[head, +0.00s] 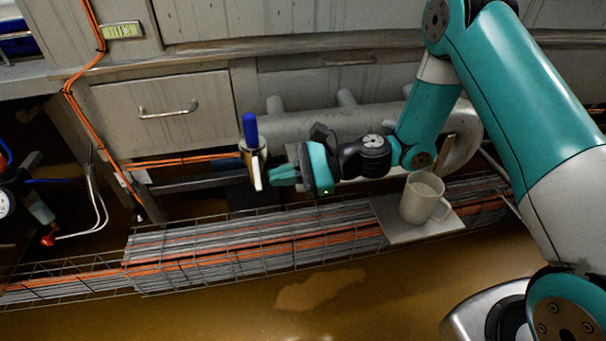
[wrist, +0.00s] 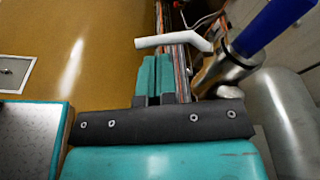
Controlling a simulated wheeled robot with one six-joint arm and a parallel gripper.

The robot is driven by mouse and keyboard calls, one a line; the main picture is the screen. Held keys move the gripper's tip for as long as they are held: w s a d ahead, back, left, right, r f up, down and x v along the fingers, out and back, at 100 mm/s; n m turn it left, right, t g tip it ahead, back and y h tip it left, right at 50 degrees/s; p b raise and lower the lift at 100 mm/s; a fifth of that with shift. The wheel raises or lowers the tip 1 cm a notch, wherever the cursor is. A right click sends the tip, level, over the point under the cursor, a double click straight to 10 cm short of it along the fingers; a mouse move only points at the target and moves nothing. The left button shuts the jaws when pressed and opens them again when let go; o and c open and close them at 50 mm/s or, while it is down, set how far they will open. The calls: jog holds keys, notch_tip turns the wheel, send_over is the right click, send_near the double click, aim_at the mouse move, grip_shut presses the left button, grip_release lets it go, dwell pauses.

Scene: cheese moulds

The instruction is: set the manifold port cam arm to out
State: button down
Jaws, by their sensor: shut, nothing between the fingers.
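The manifold port (head: 262,160) is a short metal fitting with a blue piece (head: 250,130) standing in it, left of my gripper. A pale cam arm (head: 257,172) shows on its near side. In the wrist view the cam arm (wrist: 172,42) is a bent white lever reaching left from the metal port (wrist: 228,70), and the blue piece (wrist: 272,24) rises to the upper right. My gripper (head: 272,174) is shut and empty, its teal fingertips close beside the arm. In the wrist view the fingertips (wrist: 157,60) lie just below the arm; contact cannot be told.
A grey manifold pipe (head: 315,122) runs behind my gripper. A wire cable tray (head: 250,245) with grey and orange cables lies below, bearing a plate (head: 398,226) with a pale mug (head: 424,198). A drawer cabinet (head: 165,110) stands behind. A gauge (head: 5,203) is far left.

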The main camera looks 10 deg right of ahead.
jog(key=shift+a, duration=0.55)
jog(key=p, duration=0.3)
jog(key=shift+a+r, duration=0.3)
jog(key=shift+r, duration=0.1)
jog(key=shift+s, duration=0.1)
